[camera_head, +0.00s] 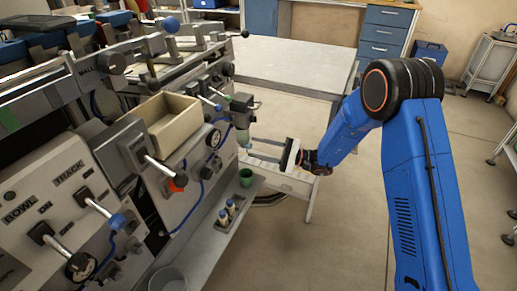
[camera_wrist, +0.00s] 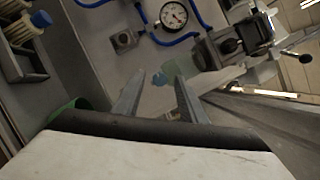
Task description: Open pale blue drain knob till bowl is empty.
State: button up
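A small pale blue knob (camera_wrist: 160,79) shows in the wrist view, below a cloudy, see-through bowl (camera_wrist: 181,68). In the head view, the bowl (camera_head: 242,119) hangs on the machine's front with the pale blue knob (camera_head: 243,137) under it. My gripper (camera_wrist: 160,84) is open, its two fingers pointing towards the knob, which appears between the fingertips. I cannot tell whether the fingers touch it. In the head view my gripper (camera_head: 262,150) reaches in from the right, its fingertips small and unclear. The liquid level in the bowl cannot be made out.
A round gauge (camera_wrist: 173,15) and blue hoses are on the panel near the bowl. Levers, including one with a blue knob (camera_head: 117,221), stick out.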

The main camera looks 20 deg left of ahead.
grip_shut()
jog(key=shift+f+m, duration=0.1)
jog(key=shift+m, duration=0.3)
jog(key=m, duration=0.2)
jog(key=m+t+y, duration=0.1)
jog(key=m, duration=0.1)
jog(key=shift+s+f+m+t+y, duration=0.1)
jog(key=shift+s+m+t+y, duration=0.1)
jog(key=shift+m+t+y, duration=0.1)
jog(key=m+t, duration=0.1)
jog(key=m, duration=0.2)
jog(key=m+t+y, duration=0.1)
jog(key=m+t, duration=0.1)
jog(key=m, duration=0.1)
jog(key=shift+s+f, duration=0.1)
jog(key=shift+s, duration=0.1)
jog(key=m+t, duration=0.2)
jog(key=m, duration=0.1)
jog(key=m+t, duration=0.2)
jog(key=m, duration=0.2)
jog(key=shift+s, duration=0.2)
jog(key=shift+s+m+t+h, duration=0.1)
jog(key=shift+m+t+h, duration=0.3)
jog(key=shift+m, duration=0.75)
jog(key=shift+m+t+h, duration=0.2)
jog(key=shift+m+t, duration=0.4)
jog(key=shift+m, duration=0.85)
